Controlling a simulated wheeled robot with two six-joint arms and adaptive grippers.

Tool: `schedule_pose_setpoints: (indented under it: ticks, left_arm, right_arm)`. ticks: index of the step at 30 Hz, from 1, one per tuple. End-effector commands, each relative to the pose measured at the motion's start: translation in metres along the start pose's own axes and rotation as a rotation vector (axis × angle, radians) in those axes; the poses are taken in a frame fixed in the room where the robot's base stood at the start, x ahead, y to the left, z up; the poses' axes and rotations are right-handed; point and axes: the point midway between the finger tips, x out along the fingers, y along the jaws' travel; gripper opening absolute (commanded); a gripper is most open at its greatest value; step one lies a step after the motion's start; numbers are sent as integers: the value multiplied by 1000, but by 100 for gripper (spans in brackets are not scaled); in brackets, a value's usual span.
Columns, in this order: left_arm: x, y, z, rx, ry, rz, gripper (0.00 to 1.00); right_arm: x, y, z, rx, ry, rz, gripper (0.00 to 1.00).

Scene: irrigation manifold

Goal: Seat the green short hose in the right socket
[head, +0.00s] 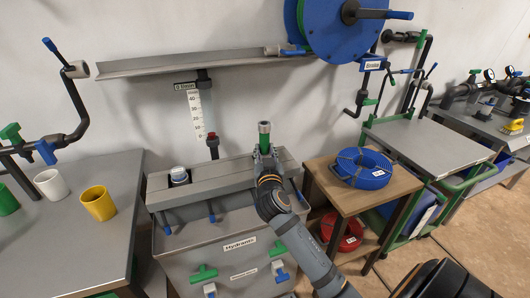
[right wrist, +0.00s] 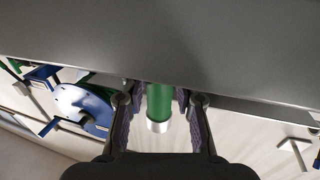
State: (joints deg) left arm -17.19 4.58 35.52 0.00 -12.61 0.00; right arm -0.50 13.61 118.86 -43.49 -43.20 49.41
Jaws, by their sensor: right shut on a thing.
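The green short hose (head: 264,139) stands roughly upright above the right part of the grey manifold box (head: 228,183), with a silver ferrule on its upper end. My right gripper (head: 265,160) is shut on it. In the right wrist view the hose (right wrist: 159,100) lies between the two fingers, with its ferrule toward the camera's lower side. Its other end is hidden at the edge of a grey surface (right wrist: 160,45). The right socket is hidden behind my gripper and the hose, so I cannot tell whether the hose is in it. My left gripper is not in view.
A clear gauge tube (head: 200,110) hangs behind, under a grey shelf (head: 190,64). A blue hose reel (head: 335,25) is above. A wooden stand holding a blue coil (head: 362,168) is at the right.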

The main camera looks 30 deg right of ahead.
Motion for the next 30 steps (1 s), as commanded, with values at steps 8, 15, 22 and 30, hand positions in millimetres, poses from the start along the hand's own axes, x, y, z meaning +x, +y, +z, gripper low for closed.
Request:
schedule_pose_setpoints:
  ticks: [8,15,22,30]
  left_arm:
    - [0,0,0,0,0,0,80]
    - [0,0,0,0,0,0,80]
    - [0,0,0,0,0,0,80]
    - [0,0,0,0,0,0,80]
  right_arm:
    - [0,0,2,0,-6,1,48]
    - [0,0,2,0,-4,1,56]
    - [0,0,2,0,-5,1,72]
    - [-2,0,2,0,-4,0,72]
